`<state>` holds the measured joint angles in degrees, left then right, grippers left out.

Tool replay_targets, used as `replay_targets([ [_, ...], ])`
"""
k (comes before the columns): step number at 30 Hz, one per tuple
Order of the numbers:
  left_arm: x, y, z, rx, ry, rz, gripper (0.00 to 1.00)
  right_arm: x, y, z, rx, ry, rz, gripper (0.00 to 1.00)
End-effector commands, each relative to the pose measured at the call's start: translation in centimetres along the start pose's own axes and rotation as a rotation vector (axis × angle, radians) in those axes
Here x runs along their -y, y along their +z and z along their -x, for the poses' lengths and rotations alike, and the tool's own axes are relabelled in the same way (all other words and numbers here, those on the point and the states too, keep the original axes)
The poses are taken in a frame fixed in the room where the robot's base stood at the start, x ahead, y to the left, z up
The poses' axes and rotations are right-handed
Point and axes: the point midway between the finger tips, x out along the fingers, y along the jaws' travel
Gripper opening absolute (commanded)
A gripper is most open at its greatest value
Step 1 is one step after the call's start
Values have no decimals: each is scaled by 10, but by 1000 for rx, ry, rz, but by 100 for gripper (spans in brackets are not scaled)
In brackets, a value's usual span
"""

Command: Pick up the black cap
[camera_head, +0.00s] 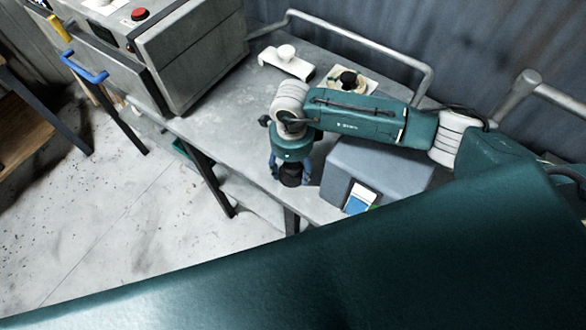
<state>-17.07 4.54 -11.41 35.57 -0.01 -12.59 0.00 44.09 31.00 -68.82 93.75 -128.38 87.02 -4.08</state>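My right gripper (289,176) points down at the front edge of the grey table, below its teal wrist. A round black thing (291,175), which looks like the black cap, shows between its spread fingers. I cannot tell whether the fingers touch it or whether it rests on the table. Another black round piece (348,78) sits on a small beige plate (366,84) farther back, behind my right forearm. My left gripper is not in view.
A grey machine box with a red button (140,14) and a blue handle (86,70) stands at the table's left. A white piece with a knob (285,60) lies near the back rail. A grey-blue box (375,172) stands right of the gripper. My teal body part fills the foreground.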

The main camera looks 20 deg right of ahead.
Motion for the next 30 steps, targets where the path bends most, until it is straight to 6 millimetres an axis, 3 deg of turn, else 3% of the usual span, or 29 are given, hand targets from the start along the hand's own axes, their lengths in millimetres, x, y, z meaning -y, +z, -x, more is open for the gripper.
replay_targets([
  [3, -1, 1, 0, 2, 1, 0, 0, 0, 0, 0, 0, 0, 0, 28],
  [11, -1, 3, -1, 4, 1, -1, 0, 0, 0, 1, 1, -1, 0, 28],
  [17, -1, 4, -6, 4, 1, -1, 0, 1, 1, 15, 3, -2, 0, 28],
  [23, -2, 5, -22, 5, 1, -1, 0, 2, 2, 55, 6, -6, 2, 28],
  [30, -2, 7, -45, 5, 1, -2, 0, 2, 2, 125, 6, -8, 1, 28],
])
